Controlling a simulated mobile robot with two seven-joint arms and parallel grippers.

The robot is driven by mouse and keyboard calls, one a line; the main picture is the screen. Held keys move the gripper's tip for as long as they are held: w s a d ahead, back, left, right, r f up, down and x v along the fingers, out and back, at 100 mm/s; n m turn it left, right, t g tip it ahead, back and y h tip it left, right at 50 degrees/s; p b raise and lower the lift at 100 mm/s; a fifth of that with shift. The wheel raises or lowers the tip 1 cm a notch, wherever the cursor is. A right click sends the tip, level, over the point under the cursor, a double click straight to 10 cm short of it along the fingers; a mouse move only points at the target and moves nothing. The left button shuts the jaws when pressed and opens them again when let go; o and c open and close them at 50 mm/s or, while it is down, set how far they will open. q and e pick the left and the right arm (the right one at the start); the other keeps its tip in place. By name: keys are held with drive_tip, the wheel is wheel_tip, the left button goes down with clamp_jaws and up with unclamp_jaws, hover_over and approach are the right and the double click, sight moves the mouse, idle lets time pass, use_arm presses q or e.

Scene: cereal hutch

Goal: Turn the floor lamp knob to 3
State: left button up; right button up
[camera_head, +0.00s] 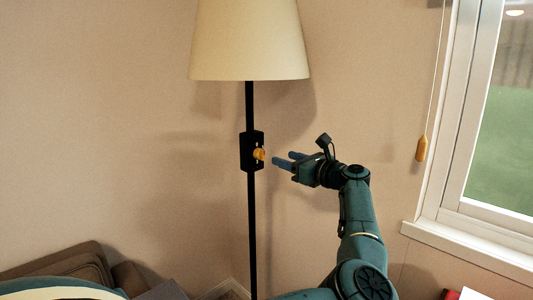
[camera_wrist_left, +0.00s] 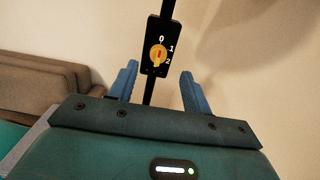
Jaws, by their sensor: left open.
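The floor lamp has a cream shade (camera_head: 250,40) on a thin black pole (camera_head: 252,225). A black control box (camera_head: 246,150) sits on the pole with a yellow-orange knob (camera_head: 259,154) on its face. In the left wrist view the knob (camera_wrist_left: 158,54) has a red mark, and the labels 0, 1 and 2 show around it; a 3 cannot be made out. My left gripper (camera_head: 281,158) is open and empty, just right of the knob and apart from it. Its two blue fingers (camera_wrist_left: 159,72) point toward the box. My right gripper is not in view.
A window (camera_head: 495,120) with a white frame is at the right, with a wooden cord pull (camera_head: 421,148) hanging beside it. A brown sofa (camera_wrist_left: 35,85) stands at the left in the wrist view. The space between fingers and knob is clear.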

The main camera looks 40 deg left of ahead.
sight(264, 151)
use_arm(q)
drive_tip(key=a, duration=0.3)
drive_tip(key=a+p, duration=0.1)
drive_tip(key=a, duration=0.1)
drive_tip(key=a+p, duration=0.1)
drive_tip(key=a, duration=0.2)
drive_tip(key=shift+w+a, duration=0.35)
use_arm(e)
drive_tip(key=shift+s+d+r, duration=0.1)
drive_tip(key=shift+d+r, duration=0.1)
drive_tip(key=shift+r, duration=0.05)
use_arm(q)
drive_tip(key=shift+c, duration=0.6)
drive_tip(key=c, duration=0.8)
drive_tip(key=shift+c, duration=0.2)
